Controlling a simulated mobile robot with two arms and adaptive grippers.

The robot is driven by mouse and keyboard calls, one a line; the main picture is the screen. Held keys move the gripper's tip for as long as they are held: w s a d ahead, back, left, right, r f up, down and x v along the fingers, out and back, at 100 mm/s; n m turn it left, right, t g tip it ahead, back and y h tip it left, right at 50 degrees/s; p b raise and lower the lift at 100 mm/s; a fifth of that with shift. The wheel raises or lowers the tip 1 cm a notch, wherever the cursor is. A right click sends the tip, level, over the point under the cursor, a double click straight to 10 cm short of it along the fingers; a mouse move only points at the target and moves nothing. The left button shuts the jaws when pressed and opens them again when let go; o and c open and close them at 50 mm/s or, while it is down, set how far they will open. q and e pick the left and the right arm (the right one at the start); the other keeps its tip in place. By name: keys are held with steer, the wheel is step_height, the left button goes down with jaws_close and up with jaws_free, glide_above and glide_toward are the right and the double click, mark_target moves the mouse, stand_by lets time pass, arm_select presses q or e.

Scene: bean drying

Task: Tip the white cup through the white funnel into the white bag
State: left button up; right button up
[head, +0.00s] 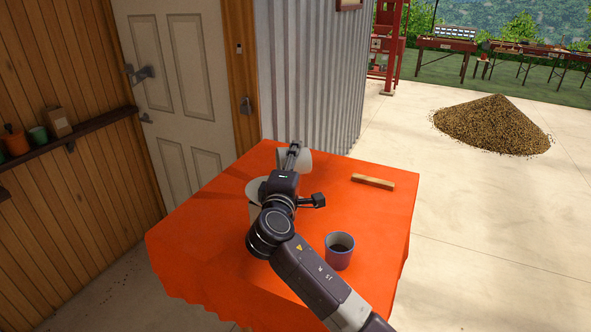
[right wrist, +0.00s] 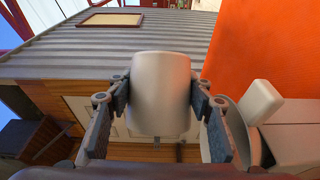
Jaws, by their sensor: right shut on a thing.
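My right gripper (head: 293,155) is shut on the white cup (head: 299,162), above the far part of the orange table. The cup fills the middle of the right wrist view (right wrist: 160,95), with a finger on each side. It looks tilted well over; its contents cannot be seen. The white funnel (head: 255,189) is left of my right wrist, its rim partly hidden by it. A pale strip below the funnel, likely the white bag (head: 252,211), is mostly behind my wrist. White shapes at the lower right of the right wrist view are hard to tell apart. My left gripper is not in view.
A wooden bar (head: 373,182) lies at the back right. A corrugated wall (head: 312,80) rises behind the table. The cloth's left front is clear.

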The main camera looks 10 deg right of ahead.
mark_target(283, 155)
steer(key=shift+a+r+n+t, duration=0.3)
steer(key=shift+a+r+n, duration=0.1)
steer(key=shift+n, duration=0.5)
steer(key=shift+a+r+n+t, duration=0.3)
steer(key=shift+a+n+t, duration=0.1)
steer(key=shift+n, duration=0.6)
steer(key=shift+a+r+n+t, duration=0.2)
steer(key=shift+a+n+t, duration=0.2)
steer(key=shift+n, duration=0.6)
steer(key=shift+s, duration=0.1)
steer(key=shift+a+r+n+t, duration=0.15)
steer(key=shift+a+n+t, duration=0.3)
steer(key=shift+n, duration=0.65)
